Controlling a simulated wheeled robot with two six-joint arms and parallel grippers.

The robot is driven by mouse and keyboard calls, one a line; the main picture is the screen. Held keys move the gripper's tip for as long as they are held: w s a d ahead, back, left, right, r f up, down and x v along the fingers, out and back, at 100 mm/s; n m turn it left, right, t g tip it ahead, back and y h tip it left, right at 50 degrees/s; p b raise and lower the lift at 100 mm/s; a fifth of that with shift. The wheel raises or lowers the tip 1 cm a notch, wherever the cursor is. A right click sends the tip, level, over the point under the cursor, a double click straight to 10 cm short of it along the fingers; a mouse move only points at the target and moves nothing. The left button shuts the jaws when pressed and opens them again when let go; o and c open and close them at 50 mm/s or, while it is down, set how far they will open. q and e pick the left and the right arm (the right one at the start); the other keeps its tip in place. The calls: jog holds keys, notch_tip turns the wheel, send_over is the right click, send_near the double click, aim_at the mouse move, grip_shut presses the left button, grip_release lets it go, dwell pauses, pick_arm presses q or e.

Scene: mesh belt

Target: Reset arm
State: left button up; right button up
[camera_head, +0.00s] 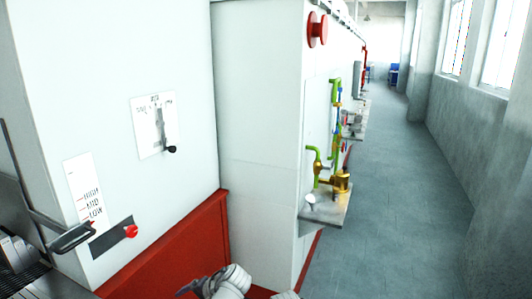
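One of my arms shows at the bottom edge, left of centre, as a white and grey wrist. Its dark gripper (190,287) points left, in front of the red base of the white machine. The arm seems to come in from the right, so I take it as my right gripper. It is small and partly cut off, and I cannot tell whether its fingers are open or shut. Nothing is visibly held. My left gripper is not in view.
A white machine (100,50) with a red base (180,250) fills the left. It bears a lever (170,149), a red knob (131,231) and a black handle (72,237). A shelf (325,212) with green and brass pipes juts out. The grey aisle floor (395,220) is clear.

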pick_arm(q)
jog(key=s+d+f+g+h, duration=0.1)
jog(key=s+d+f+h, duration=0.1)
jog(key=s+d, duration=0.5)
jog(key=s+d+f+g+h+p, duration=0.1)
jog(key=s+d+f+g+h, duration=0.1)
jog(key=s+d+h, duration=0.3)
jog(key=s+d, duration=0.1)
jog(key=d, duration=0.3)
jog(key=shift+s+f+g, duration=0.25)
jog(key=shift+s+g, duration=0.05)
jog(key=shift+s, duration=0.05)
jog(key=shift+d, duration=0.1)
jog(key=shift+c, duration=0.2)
